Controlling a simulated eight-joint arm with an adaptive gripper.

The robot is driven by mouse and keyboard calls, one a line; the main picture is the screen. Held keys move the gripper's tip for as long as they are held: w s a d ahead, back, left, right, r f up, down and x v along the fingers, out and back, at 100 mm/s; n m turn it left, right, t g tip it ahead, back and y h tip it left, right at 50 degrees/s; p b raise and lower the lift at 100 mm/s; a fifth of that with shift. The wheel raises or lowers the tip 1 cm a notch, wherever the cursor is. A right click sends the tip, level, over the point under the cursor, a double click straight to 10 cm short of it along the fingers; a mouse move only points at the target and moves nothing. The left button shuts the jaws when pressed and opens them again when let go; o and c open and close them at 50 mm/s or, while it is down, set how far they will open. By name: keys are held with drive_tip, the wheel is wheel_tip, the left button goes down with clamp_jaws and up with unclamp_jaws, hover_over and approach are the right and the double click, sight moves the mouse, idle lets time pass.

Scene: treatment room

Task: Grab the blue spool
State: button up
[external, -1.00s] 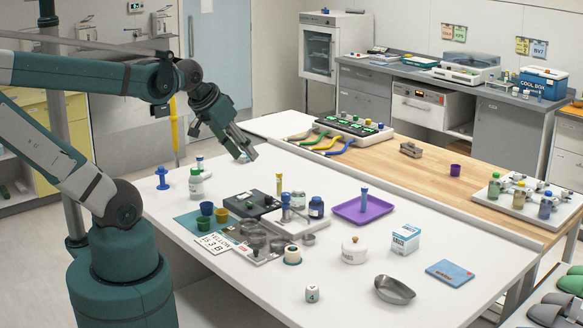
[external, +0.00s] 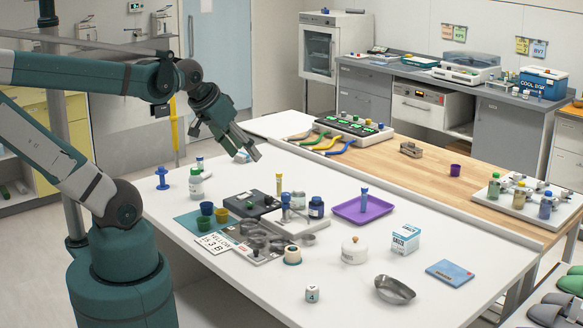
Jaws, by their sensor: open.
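A blue spool (external: 162,179) with wide flanges stands upright at the left edge of the white table (external: 240,288). My gripper (external: 253,155) is over the far left part of the table, to the right of the spool and apart from it. It points down and to the right. The jaws are open, with nothing visible between them. A small pale object (external: 241,157) shows just behind the fingers and is partly hidden.
White bottles (external: 196,184) stand just right of the spool. A purple tray (external: 376,215) lies farther right.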

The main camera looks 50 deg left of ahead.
drive_tip(key=w+a+r+n+g+y, duration=0.1)
drive_tip(key=w+a+r+n+g, duration=0.1)
drive_tip(key=w+a+n, duration=0.85)
drive_tip(key=w+a+f+m+g, duration=0.15)
drive_tip(key=w+a, duration=0.25)
drive_tip(key=a, duration=1)
drive_tip(key=n+g+h, duration=0.1)
drive_tip(key=n+g, duration=0.3)
drive_tip(key=n, duration=0.8)
hover_over(161, 168)
drive_tip(key=shift+t, duration=0.25)
drive_tip(key=f, duration=2.3)
drive_tip(key=shift+w+d+f, duration=0.1)
drive_tip(key=shift+w+f, duration=0.2)
drive_tip(key=shift+w, duration=0.05)
drive_tip(key=shift+s+a+f, duration=0.25)
drive_tip(key=shift+a+f, duration=0.1)
